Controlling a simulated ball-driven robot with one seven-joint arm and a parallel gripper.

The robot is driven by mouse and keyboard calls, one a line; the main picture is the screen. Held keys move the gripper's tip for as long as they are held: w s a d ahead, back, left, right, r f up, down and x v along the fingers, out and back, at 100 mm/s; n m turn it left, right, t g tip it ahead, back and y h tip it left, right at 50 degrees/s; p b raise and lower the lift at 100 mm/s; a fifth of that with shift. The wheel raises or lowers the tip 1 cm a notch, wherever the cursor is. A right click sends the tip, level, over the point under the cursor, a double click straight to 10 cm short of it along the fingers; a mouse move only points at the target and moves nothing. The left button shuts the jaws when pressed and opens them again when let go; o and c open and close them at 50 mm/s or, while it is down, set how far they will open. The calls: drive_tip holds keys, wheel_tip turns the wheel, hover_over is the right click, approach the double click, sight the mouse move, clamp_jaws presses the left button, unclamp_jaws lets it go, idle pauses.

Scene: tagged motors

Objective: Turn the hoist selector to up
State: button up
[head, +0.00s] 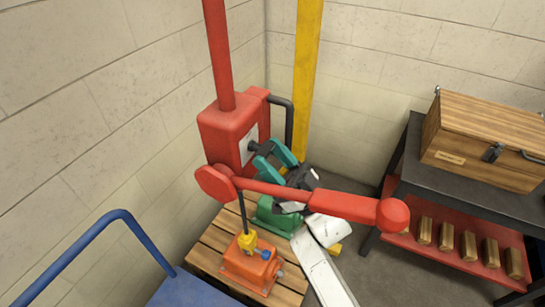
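The red hoist box (222,132) hangs on a red upright pole near the wall corner. A pale plate (247,148) is on its right-hand face, with a dark part in front that looks like the selector knob. My gripper (262,155) has teal fingers and reaches this plate from the right. The fingers stand somewhat apart with their dark tips at the knob. I cannot tell whether they grip it or are only around it. The knob's pointing direction and any markings are too small and partly covered.
A red bar with a ball end (392,215) crosses in front of my arm. Below, an orange motor (250,270) and a green motor (277,218) sit on a wooden pallet (209,260). A yellow post (306,70), blue cart rail (75,250) and dark bench (415,172) stand around.

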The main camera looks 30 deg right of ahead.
drive_tip(key=shift+c, duration=1.4)
drive_tip(key=shift+f+n+b, duration=0.1)
drive_tip(key=shift+n+b, duration=0.2)
drive_tip(key=shift+b, duration=0.05)
drive_tip(key=n+g+y+b, duration=0.1)
drive_tip(key=n+g+b, duration=0.4)
drive_tip(key=n, duration=0.2)
drive_tip(key=d+n+g+y+b, duration=0.1)
drive_tip(key=n+g+y+b, duration=0.1)
drive_tip(key=n+g+b, duration=0.3)
drive_tip(key=w+n+g+y+b, duration=0.1)
drive_tip(key=n+g+b, duration=0.4)
drive_tip(key=n, duration=0.5)
drive_tip(key=shift+d+r+n+g+y, duration=0.15)
drive_tip(key=shift+r+g+y, duration=0.1)
drive_tip(key=shift+g, duration=0.35)
drive_tip(key=shift+d+r+n+g+y, duration=0.15)
drive_tip(key=shift+g+y, duration=0.1)
drive_tip(key=shift+g, duration=0.35)
drive_tip(key=shift+a+r+n+g+h+b, duration=0.15)
drive_tip(key=shift+n+g+h+b, duration=0.25)
drive_tip(key=shift+n+h+b, duration=0.5)
drive_tip(key=shift+d+r+n+g+h+b, duration=0.15)
drive_tip(key=shift+n+g+h+b, duration=0.25)
drive_tip(key=shift+n+h+b, duration=0.45)
drive_tip(key=shift+a+r+n, duration=0.1)
drive_tip(key=shift+a+n, duration=0.05)
drive_tip(key=shift+n, duration=0.1)
drive_tip(key=o, duration=0.8)
drive_tip(key=shift+c, duration=0.2)
